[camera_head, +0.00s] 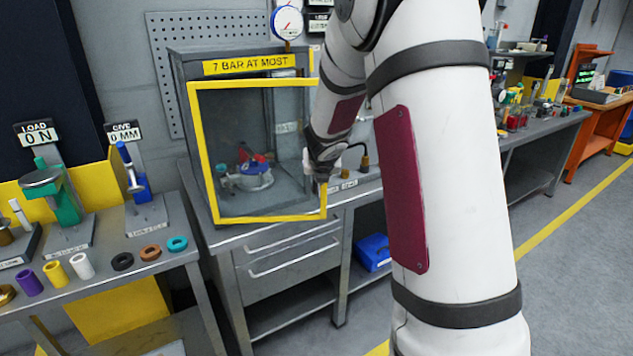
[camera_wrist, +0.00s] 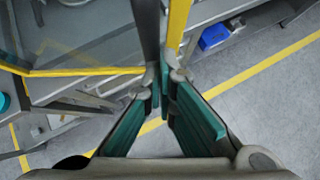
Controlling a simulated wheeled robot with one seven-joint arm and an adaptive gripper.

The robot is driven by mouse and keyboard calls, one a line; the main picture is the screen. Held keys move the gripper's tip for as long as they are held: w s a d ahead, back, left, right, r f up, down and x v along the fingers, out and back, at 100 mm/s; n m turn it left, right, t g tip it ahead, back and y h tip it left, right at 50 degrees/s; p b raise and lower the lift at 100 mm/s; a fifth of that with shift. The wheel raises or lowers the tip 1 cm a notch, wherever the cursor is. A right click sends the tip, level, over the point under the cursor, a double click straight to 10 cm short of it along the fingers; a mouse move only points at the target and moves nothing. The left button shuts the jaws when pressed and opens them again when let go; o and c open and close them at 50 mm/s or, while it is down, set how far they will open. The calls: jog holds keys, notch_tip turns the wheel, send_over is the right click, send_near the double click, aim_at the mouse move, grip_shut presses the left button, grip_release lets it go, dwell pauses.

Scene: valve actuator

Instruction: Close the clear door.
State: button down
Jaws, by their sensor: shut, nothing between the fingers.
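The clear door (camera_head: 265,218) has a yellow frame and stands across the front of the grey cabinet (camera_head: 186,62). It looks slightly ajar, though the exact gap is hard to judge. A red and blue valve part on a grey base (camera_head: 250,177) shows through it. My gripper (camera_head: 322,172) is at the door's right edge, low down, partly hidden by my wrist. In the wrist view my gripper (camera_wrist: 165,76) has its fingertips together, with nothing between them, beside the upright dark and yellow bars. The door's yellow bottom edge (camera_wrist: 85,72) runs in from the left. Contact cannot be told.
The cabinet stands on a grey workbench with drawers (camera_head: 290,255). A left bench holds a green press (camera_head: 65,205), a blue gauge stand (camera_head: 140,185) and several coloured rings. A blue bin (camera_head: 372,252) sits on the lower shelf. Open floor lies right.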

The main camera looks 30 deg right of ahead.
jog(key=w+d+n+t+y+b, duration=0.1)
jog(key=w+d+n+y, duration=0.4)
jog(key=w, duration=0.7)
jog(key=shift+w+d+n, duration=0.25)
jog(key=shift+d+n, duration=0.55)
jog(key=shift+d, duration=0.25)
jog(key=shift+a+f, duration=0.1)
